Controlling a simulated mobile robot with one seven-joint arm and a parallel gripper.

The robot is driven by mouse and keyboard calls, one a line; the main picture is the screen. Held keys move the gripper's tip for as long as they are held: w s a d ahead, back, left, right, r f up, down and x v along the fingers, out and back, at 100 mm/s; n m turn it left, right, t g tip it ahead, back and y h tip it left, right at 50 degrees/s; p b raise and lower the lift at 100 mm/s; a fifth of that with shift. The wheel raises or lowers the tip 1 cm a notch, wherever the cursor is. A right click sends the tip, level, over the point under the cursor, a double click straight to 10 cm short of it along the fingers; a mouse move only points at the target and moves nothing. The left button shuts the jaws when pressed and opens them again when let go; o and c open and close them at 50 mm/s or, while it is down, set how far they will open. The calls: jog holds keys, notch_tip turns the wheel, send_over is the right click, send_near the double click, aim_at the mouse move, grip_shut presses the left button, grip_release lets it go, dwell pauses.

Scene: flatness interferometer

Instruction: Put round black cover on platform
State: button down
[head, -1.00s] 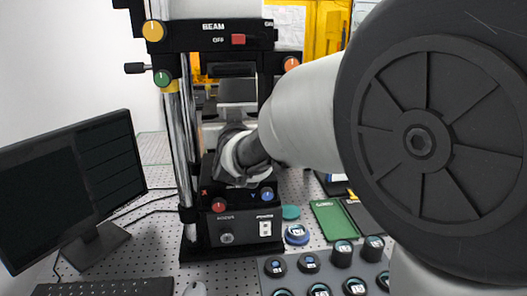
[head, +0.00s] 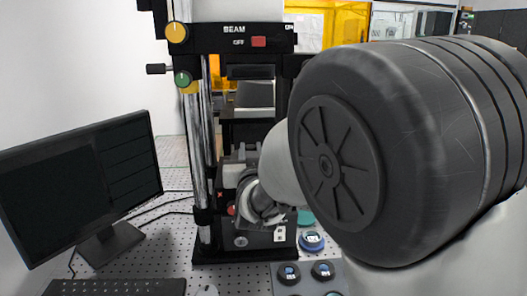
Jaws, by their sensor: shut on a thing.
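My gripper (head: 240,166) is in front of the instrument's column, above its black base box (head: 262,241). The wrist rises from below right. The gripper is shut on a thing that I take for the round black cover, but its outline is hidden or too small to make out. The platform is mostly hidden behind my gripper and wrist, so I cannot tell whether the held thing touches it.
A monitor (head: 72,180) and keyboard (head: 115,287) stand at left. Round dark pieces with blue labels (head: 290,271) sit in a grey tray at the bottom. A blue ring-shaped piece (head: 311,241) lies near the base. My arm blocks the right side.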

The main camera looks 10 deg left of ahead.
jog(key=c, duration=1.5)
grip_release()
jog(key=shift+r+p, duration=0.2)
jog(key=shift+p, duration=0.15)
jog(key=v, duration=1.2)
jog(key=s+d+f+m+g+h, duration=0.1)
jog(key=s+d+f+g, duration=0.1)
jog(key=s+d+g, duration=0.2)
jog(key=s+d+f+m+g+h, duration=0.1)
jog(key=s+d+g, duration=0.3)
jog(key=s+d, duration=0.6)
jog(key=s+d+f+m+g+h, duration=0.1)
jog(key=s+d+f+g+h, duration=0.1)
jog(key=s+d, duration=0.5)
jog(key=shift+s+d+f+g+h, duration=0.15)
jog(key=shift+d+g, duration=0.15)
jog(key=shift+d, duration=0.55)
jog(key=shift+s+d+f+g+h, duration=0.1)
jog(key=shift+d+f+g, duration=0.15)
jog(key=shift+d, duration=0.6)
jog(key=shift+s+d+f+g+h, duration=0.1)
jog(key=shift+d+g, duration=0.25)
jog(key=shift+d, duration=0.5)
